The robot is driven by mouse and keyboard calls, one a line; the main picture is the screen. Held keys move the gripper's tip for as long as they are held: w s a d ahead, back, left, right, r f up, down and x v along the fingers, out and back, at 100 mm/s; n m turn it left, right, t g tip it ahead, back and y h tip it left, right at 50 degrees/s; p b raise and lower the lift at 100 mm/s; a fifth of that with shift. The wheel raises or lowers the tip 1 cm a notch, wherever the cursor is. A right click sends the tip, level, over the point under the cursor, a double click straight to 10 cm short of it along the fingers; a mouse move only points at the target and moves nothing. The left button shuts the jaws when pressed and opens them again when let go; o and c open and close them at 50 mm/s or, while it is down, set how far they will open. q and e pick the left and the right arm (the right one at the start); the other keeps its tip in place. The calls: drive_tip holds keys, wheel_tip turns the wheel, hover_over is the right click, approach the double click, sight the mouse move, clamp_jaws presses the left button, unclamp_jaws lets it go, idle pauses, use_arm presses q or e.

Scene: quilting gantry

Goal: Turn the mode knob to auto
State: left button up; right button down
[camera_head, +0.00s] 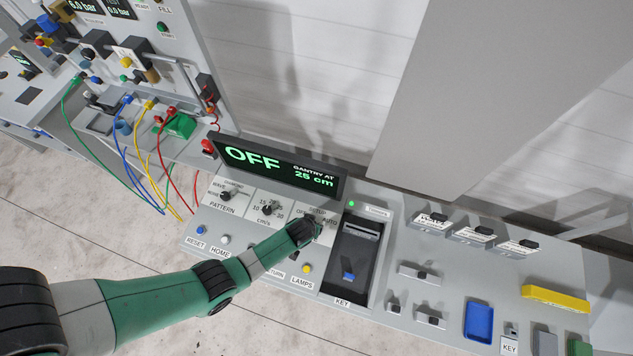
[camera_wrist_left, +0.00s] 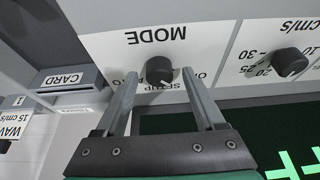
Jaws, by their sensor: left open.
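The mode knob (camera_wrist_left: 159,70) is a small round black knob on a white plate marked MODE, upside down in the left wrist view. A light mark on its rim points to the lower right there, toward the OFF side. The AUTO label is partly hidden by a finger. My left gripper (camera_wrist_left: 159,77) is open, one finger on each side of the knob; I cannot tell if either touches it. In the head view my left gripper (camera_head: 308,231) covers the knob, with AUTO showing just to its right. The display (camera_head: 275,170) reads OFF. My right gripper is not in view.
A speed knob (camera_head: 267,210) and a pattern knob (camera_head: 225,196) sit left of the mode plate. The raised display stands behind it. Buttons, including a yellow lamps button (camera_head: 306,269), line the front.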

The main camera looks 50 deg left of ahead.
use_arm(q)
drive_tip(key=shift+c, duration=0.2)
clamp_jaws()
